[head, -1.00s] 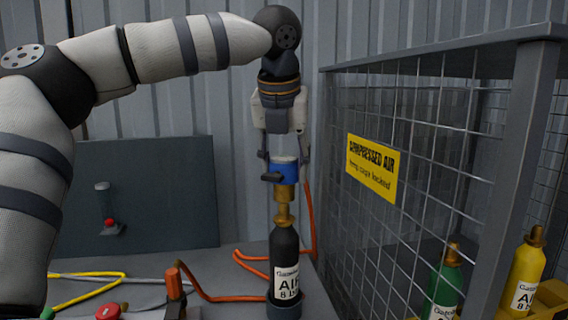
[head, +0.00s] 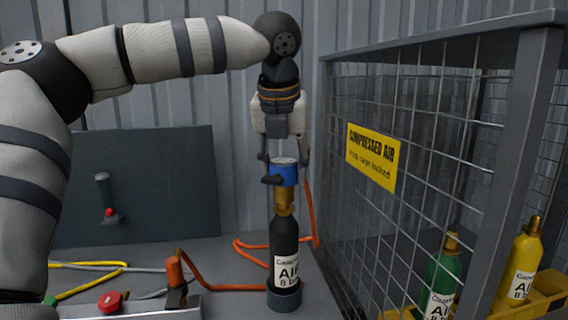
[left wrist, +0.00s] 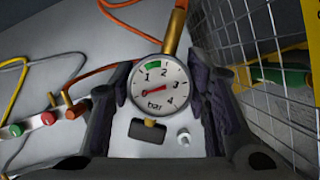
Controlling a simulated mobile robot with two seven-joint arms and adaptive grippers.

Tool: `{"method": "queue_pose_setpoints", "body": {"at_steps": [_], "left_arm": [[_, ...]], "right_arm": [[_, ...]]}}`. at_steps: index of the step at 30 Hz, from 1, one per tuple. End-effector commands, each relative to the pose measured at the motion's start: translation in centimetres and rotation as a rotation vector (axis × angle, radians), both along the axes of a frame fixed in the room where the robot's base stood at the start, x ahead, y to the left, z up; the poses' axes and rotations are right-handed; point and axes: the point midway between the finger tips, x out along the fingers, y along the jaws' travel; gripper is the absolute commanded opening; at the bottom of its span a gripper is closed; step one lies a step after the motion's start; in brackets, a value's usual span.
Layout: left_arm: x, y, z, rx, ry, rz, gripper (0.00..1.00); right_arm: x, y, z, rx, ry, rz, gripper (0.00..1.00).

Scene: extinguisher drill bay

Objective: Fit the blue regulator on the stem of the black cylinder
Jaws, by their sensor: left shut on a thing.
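The black cylinder (head: 284,238) stands upright in a dark round holder (head: 284,298) on the bench, its label facing me. The blue regulator (head: 285,174) is upright directly above it, with its brass lower part (head: 284,196) down at the cylinder's top. The stem is almost wholly hidden there, and I cannot tell how firmly the two are seated. My left gripper (head: 284,158) points down and is shut on the regulator, one finger on each side. In the left wrist view the regulator's white gauge (left wrist: 159,84) shows between the fingers. My right gripper is not in view.
A mesh cage (head: 420,160) with a yellow sign (head: 371,158) stands close on the right, holding a green cylinder (head: 441,280) and a yellow cylinder (head: 520,265). An orange hose (head: 225,287) lies around the black cylinder. A red knob (head: 110,301) is at front left.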

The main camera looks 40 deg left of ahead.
Motion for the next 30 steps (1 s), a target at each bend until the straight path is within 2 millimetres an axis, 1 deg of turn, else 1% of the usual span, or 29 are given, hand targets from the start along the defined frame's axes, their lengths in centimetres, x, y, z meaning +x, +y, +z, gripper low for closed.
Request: {"method": "queue_pose_setpoints", "body": {"at_steps": [16,30], "left_arm": [[0.01,-0.02,0.12,0.000,-0.002,0.000,0.14],[0.01,0.00,-0.64,0.001,-0.001,-0.001,0.14]], "right_arm": [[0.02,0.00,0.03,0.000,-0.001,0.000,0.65],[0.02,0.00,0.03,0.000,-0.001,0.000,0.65]]}}
